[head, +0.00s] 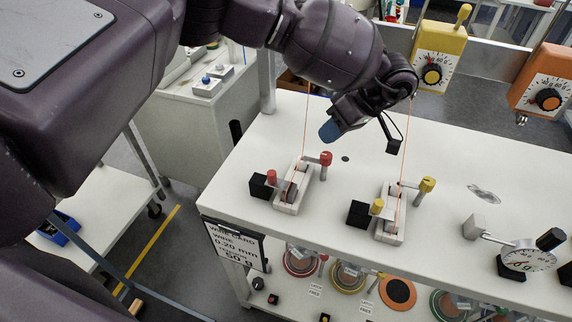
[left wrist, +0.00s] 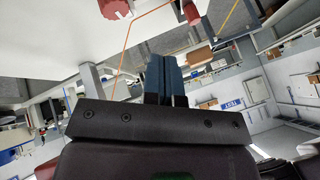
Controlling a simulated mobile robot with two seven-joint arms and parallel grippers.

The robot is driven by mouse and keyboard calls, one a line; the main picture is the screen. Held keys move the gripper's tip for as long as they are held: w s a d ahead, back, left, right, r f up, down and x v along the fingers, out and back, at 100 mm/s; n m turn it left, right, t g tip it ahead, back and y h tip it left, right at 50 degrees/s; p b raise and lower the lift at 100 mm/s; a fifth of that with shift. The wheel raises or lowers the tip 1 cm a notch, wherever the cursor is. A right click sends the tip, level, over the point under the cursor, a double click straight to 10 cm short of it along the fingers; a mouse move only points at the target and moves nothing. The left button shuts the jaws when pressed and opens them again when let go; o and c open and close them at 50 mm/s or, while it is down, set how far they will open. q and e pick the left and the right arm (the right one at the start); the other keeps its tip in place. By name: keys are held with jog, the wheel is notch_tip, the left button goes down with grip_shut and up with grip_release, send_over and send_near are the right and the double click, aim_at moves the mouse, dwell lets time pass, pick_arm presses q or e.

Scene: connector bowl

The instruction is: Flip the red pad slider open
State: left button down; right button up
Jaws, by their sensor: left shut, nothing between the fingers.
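The red pad slider unit (head: 293,188) sits on the white table, a small white block with a round pad assembly. It has a red knob (head: 272,176) near its black block and a second red knob (head: 326,158) on a rod at its right. Red knobs also show at the top of the left wrist view (left wrist: 113,8). My left gripper (head: 330,131) is above and behind the unit, apart from it, with blue fingertips pointing down. The left wrist view shows its fingers (left wrist: 165,80) together and empty. My right gripper is not in view.
A matching yellow-knobbed unit (head: 392,212) stands to the right. Thin orange wires rise from both units close to my arm. A dial gauge (head: 528,257) is at the table's right. Yellow (head: 439,54) and orange (head: 545,82) dial boxes are behind. The table's centre is mostly clear.

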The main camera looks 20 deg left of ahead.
pick_arm(q)
jog(key=p, duration=0.2)
send_near(277, 179)
jog(key=w+f, duration=0.1)
jog(key=w+a+f, duration=0.1)
jog(key=w+f, duration=0.1)
jog(key=f, duration=0.1)
jog(key=shift+a+f, duration=0.1)
jog(key=shift+a, duration=0.3)
jog(key=s+a, duration=0.1)
jog(key=s, duration=0.1)
jog(key=shift+s+a+p, duration=0.25)
jog(key=shift+a+p, duration=0.1)
jog(key=shift+a, duration=0.05)
jog(key=shift+s+a+f, duration=0.1)
jog(key=shift+s+a, duration=0.2)
jog(key=shift+s, duration=0.1)
jog(key=shift+a, duration=0.3)
jog(key=a, duration=0.3)
jog(key=shift+a, duration=0.35)
jog(key=shift+w+d, duration=0.1)
